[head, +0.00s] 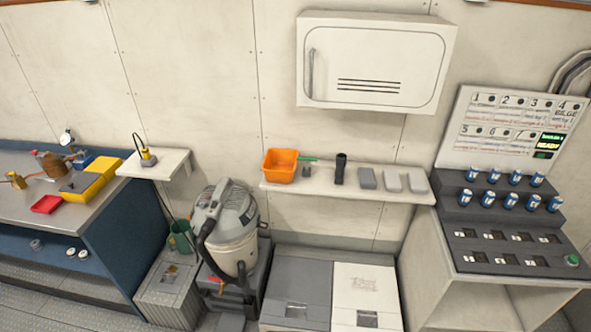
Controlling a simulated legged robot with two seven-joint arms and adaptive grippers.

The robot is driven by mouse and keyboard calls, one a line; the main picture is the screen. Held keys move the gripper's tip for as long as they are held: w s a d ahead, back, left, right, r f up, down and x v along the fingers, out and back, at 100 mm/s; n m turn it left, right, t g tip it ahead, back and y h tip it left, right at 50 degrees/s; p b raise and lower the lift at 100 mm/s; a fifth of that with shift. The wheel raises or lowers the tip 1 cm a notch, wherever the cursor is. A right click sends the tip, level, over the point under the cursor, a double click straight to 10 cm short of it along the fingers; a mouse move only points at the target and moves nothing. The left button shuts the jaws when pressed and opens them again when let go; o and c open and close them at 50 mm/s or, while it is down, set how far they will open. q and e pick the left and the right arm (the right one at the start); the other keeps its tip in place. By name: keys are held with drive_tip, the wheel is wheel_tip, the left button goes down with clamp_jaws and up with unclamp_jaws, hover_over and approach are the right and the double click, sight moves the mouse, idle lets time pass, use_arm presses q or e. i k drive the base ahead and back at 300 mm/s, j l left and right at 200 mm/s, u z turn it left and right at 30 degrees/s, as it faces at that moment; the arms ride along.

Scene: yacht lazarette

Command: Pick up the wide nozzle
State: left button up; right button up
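A wall shelf (312,186) in the middle of the head view carries several small items. I cannot tell for certain which piece is the wide nozzle. A grey and cream wet vacuum (232,238) with a black hose stands below and left of the shelf. Neither of my grippers shows.
An orange bin (280,165) sits at the shelf's left end. A white wall cabinet (375,62) hangs above. Grey and white lidded boxes (296,285) stand below. A workbench (25,190) with tools is at left, and a stepped rack (500,235) with blue-white cans at right.

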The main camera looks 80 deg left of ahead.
sight(340, 167)
drive_tip(key=u, duration=2.35)
